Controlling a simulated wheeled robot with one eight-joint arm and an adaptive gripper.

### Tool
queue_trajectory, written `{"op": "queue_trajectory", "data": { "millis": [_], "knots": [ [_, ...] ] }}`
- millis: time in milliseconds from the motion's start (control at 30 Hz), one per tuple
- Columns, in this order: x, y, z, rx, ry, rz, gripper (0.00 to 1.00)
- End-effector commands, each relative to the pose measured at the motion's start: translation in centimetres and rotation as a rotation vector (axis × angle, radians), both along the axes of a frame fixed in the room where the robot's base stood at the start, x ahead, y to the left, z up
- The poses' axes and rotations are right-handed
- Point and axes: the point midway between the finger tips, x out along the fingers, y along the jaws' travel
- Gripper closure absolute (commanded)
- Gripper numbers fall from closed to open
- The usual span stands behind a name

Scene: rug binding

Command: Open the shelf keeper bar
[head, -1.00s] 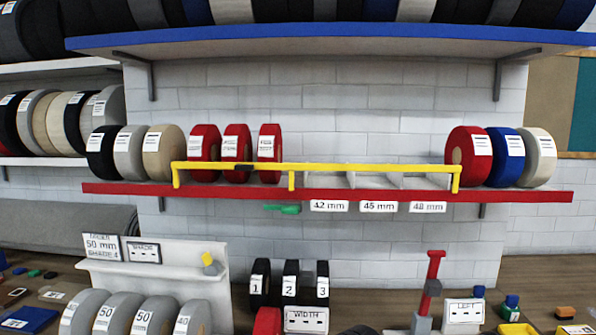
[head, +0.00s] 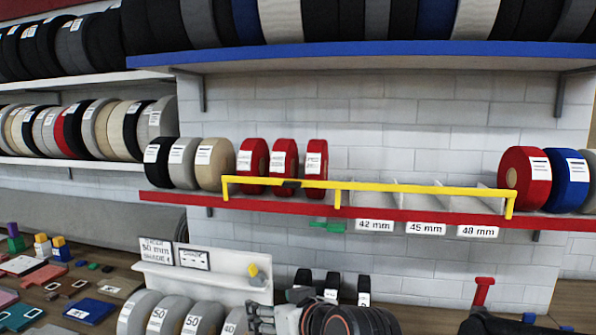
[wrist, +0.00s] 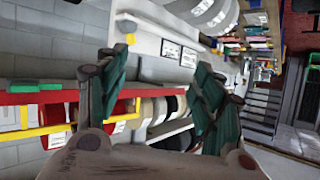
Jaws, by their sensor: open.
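The yellow keeper bar (head: 400,188) runs along the front of the red shelf (head: 400,214), across red rolls and empty divided slots. It has short posts down to the shelf edge and a small black piece (head: 290,184) near its left part. A green tab (head: 326,224) hangs below the shelf edge.
Three red rolls (head: 284,166) stand behind the bar's left part. More rolls (head: 525,178) stand at the right end. A blue shelf (head: 400,56) overhangs above. A white stand (head: 205,278) with grey rolls is below. The slots above the 42, 45 and 48 mm labels look empty.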

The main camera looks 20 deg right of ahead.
Motion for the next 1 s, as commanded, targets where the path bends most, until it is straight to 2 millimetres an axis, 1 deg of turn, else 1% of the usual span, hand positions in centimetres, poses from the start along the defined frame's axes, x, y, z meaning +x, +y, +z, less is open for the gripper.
{"op": "queue_trajectory", "data": {
  "millis": [33, 67, 100, 167, 200, 300, 400, 433, 500, 567, 600, 700, 767, 900, 1000],
  "knots": [
    [2.3, 0.8, 3.8, 0.01, -0.087, 0.011, 0.38],
    [3.4, 1.2, 5.5, 0.013, -0.141, 0.013, 0.38],
    [4.9, 1.5, 7.7, 0.015, -0.212, 0.01, 0.38],
    [6.9, 1.6, 10.8, 0.016, -0.31, -0.011, 0.38],
    [8.2, 1.5, 12.7, 0.017, -0.371, -0.033, 0.38],
    [10.8, 0.7, 16.8, 0.01, -0.5, -0.119, 0.38],
    [12.9, -0.9, 19.6, -0.008, -0.591, -0.237, 0.38],
    [13.4, -1.4, 20.2, -0.015, -0.609, -0.277, 0.38],
    [14.4, -2.8, 21.0, -0.037, -0.635, -0.379, 0.38],
    [14.9, -4.0, 21.2, -0.058, -0.637, -0.467, 0.38],
    [15.2, -4.8, 21.0, -0.074, -0.63, -0.525, 0.38],
    [15.4, -6.2, 19.8, -0.113, -0.588, -0.643, 0.38],
    [15.3, -6.1, 18.9, -0.137, -0.546, -0.694, 0.38],
    [14.7, -5.1, 17.0, -0.182, -0.462, -0.739, 0.38],
    [14.7, -5.0, 16.4, -0.195, -0.438, -0.749, 0.38]
  ]
}}
